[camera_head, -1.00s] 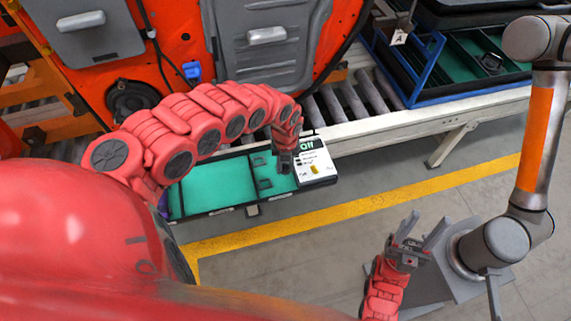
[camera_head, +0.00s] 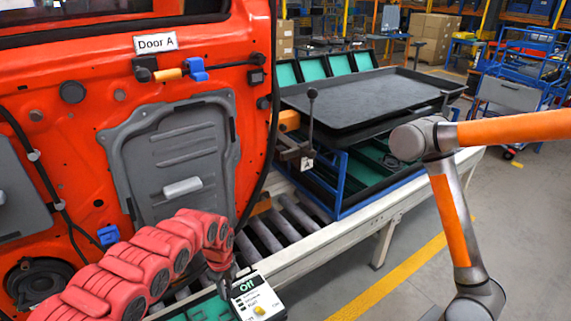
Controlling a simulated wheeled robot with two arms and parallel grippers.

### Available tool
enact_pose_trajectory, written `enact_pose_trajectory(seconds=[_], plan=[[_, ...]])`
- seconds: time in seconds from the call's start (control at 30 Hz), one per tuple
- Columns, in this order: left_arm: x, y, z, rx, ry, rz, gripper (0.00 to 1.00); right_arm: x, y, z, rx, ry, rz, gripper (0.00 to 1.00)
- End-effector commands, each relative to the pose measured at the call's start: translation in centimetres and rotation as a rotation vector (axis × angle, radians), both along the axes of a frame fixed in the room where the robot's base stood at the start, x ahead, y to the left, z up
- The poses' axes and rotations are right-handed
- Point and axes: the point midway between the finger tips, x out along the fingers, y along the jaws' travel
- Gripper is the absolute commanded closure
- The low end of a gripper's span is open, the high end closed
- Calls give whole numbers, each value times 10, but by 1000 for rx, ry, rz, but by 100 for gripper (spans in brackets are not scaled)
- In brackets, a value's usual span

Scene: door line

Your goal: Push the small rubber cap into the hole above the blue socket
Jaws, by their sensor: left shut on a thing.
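My left gripper (camera_head: 226,282) is at the end of the red arm, low in the picture, beside the white box marked "Off" and in front of the orange door (camera_head: 75,150). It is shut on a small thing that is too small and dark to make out. I cannot pick out the rubber cap elsewhere. One blue socket (camera_head: 108,235) is on the door's lower part, left of the grey panel. Another blue connector (camera_head: 197,70) is under the "Door A" label, with an orange-yellow piece beside it. Which hole is meant is unclear. My right gripper is out of view.
The white box (camera_head: 257,300) stands at the end of a green tray (camera_head: 206,309). A roller conveyor (camera_head: 290,232) runs behind it. A black tray (camera_head: 365,100) on a blue frame stands right of the door. A grey and orange arm (camera_head: 452,215) rises at the right.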

Motion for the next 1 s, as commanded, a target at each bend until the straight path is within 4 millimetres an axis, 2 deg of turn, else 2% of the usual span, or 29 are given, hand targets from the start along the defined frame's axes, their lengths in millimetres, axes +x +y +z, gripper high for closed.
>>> enact_pose_trajectory(seconds=[0.1,0.3,0.5,0.6,0.8,1.0], plan=[[18,0,27,5,-8,331,100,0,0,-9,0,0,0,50],[39,-2,78,5,-14,898,100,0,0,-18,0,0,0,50],[50,-4,130,3,-18,1432,100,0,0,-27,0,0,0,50],[52,-5,152,2,-19,1644,100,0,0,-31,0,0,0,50],[52,-6,176,4,-18,1904,100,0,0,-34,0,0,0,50],[52,-6,183,6,-19,1966,100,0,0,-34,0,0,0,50]])
